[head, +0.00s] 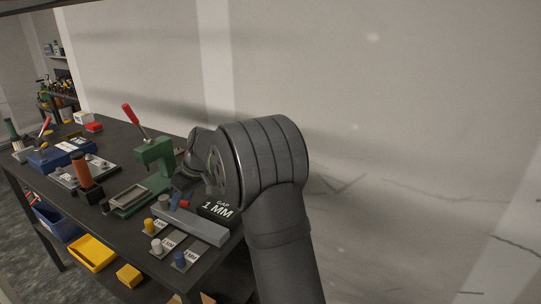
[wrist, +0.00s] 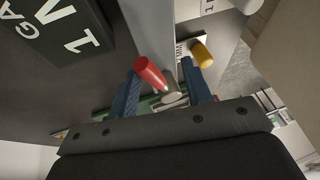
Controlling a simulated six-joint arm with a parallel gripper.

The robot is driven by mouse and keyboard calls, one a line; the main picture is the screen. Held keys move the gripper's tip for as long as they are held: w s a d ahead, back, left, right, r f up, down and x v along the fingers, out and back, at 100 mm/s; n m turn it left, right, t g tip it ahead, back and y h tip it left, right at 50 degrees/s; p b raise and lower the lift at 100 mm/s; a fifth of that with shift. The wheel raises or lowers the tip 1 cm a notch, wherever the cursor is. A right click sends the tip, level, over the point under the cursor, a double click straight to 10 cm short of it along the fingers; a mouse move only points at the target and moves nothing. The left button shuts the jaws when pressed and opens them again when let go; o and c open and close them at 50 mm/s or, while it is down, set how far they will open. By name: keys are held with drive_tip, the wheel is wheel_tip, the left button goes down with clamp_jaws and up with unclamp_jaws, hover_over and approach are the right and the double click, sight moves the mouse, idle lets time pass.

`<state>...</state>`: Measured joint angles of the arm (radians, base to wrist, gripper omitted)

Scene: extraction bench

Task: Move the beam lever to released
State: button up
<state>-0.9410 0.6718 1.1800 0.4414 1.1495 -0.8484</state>
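A short red-tipped lever (wrist: 150,73), which I take for the beam lever, stands between my fingers in the wrist view. In the head view its red end (head: 186,203) shows small beside the grey beam (head: 192,226). My gripper (wrist: 163,88) has its two blue fingers spread, with the red end nearer the left finger and a gap on the right. I cannot tell whether the left finger touches it. In the head view my arm hides most of my gripper; one blue finger shows next to the red end. The lever's base is largely hidden.
A black "GAP 1 MM" block (head: 218,211) stands right by the beam. A green press (head: 155,158) with a raised red handle is behind. The wall side is free.

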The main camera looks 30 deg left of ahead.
drive_tip(key=shift+s+m, duration=0.45)
drive_tip(key=shift+m, duration=0.05)
drive_tip(key=d+v, duration=0.1)
drive_tip(key=v, duration=1.7)
drive_tip(key=w+d+f+m+t, duration=0.2)
drive_tip(key=w+d+m+t, duration=0.1)
drive_tip(key=w+d, duration=0.8)
drive_tip(key=shift+d+m, duration=0.8)
drive_tip(key=shift+d, duration=1.1)
drive_tip(key=shift+f, duration=0.15)
